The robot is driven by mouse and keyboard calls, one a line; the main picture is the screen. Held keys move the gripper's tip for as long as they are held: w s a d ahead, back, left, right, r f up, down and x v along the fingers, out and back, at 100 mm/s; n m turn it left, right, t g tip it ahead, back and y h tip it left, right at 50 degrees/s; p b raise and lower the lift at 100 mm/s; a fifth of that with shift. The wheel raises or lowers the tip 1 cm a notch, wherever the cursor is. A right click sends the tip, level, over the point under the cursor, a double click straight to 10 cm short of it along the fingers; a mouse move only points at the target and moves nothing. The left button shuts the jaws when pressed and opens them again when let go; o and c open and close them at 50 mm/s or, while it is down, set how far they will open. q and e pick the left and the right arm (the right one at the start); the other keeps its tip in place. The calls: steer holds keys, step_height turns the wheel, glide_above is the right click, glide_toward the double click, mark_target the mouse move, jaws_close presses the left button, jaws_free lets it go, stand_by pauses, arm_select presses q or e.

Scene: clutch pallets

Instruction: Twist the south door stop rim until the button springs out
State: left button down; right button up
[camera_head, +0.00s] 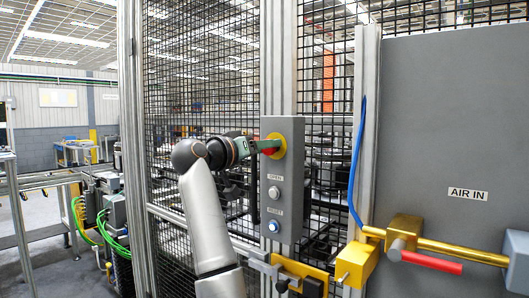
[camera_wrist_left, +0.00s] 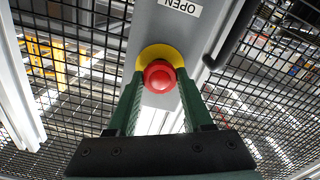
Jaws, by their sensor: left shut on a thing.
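The door stop is a red mushroom button (camera_wrist_left: 160,76) on a yellow disc (camera_wrist_left: 160,52). In the head view the yellow disc (camera_head: 282,138) is at the top of a grey control box (camera_head: 286,200), and a sliver of red (camera_head: 270,151) shows beside my fingers. My left gripper (camera_head: 264,147) reaches it from the left. In the left wrist view its two green fingers (camera_wrist_left: 160,84) stand on either side of the red rim, shut on it. Whether the button is in or out cannot be told. My right gripper is not in view.
Below the stop are a button labelled OPEN (camera_head: 274,193) and a lit blue RESET button (camera_head: 274,226). Black mesh fencing (camera_head: 340,100) stands behind. At right are a grey AIR IN panel (camera_head: 450,120), a brass valve with a red handle (camera_head: 432,261) and a blue hose (camera_head: 355,170).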

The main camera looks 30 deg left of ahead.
arm_select(q)
steer(key=shift+m, duration=1.4)
steer(key=shift+r, duration=0.1)
steer(key=shift+c, duration=1.4)
jaws_free()
steer(key=shift+s, duration=0.1)
steer(key=s+b, duration=0.3)
steer(key=s, duration=0.9)
steer(key=shift+s+a, duration=0.15)
steer(key=shift+a, duration=0.3)
